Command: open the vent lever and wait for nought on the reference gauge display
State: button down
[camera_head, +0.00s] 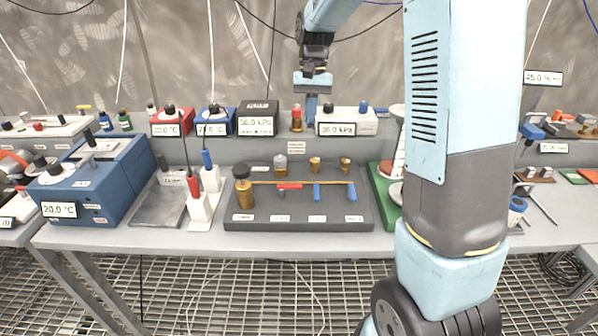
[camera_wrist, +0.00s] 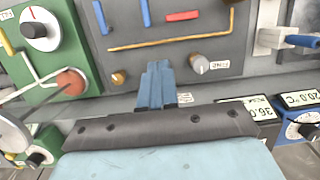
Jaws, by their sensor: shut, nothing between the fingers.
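A dark panel (camera_head: 240,217) on the bench carries a red lever (camera_head: 289,186) lying crosswise and two blue levers (camera_head: 317,192) (camera_head: 352,192) pointing toward the front. Their labels are too small to read, so I cannot tell which is the vent lever. Behind it, a black box display (camera_head: 255,126) and a white box display (camera_head: 337,129) both read about 36.0 kPa; I cannot tell which is the reference gauge. My gripper (camera_head: 311,112) is shut and empty, pointing down behind the panel. In the wrist view its blue fingers (camera_wrist: 156,78) are near the panel's edge; the red lever (camera_wrist: 183,15) lies beyond.
A brass knob (camera_wrist: 118,78) and a grey knob (camera_wrist: 199,64) stand on either side of my fingers. A red-topped brass fitting (camera_head: 296,118) is close to my gripper. A green unit (camera_head: 383,183) is right of the panel; red and blue probes (camera_head: 194,188) stand left.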

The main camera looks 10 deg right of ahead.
jog(key=w+a+f+g, duration=0.2)
jog(key=w+f, duration=0.3)
jog(key=f, duration=0.2)
jog(key=shift+f+m, duration=0.25)
jog(key=shift+m, duration=0.05)
jog(key=shift+w, duration=0.1)
jog(key=x, duration=0.9)
jog(key=shift+a+f, duration=0.1)
jog(key=shift+f, duration=0.15)
jog(key=s, duration=0.3)
jog(key=shift+a+f, duration=0.15)
jog(key=shift+a, duration=0.1)
jog(key=shift+s+a, duration=0.15)
jog(key=shift+s, duration=0.45)
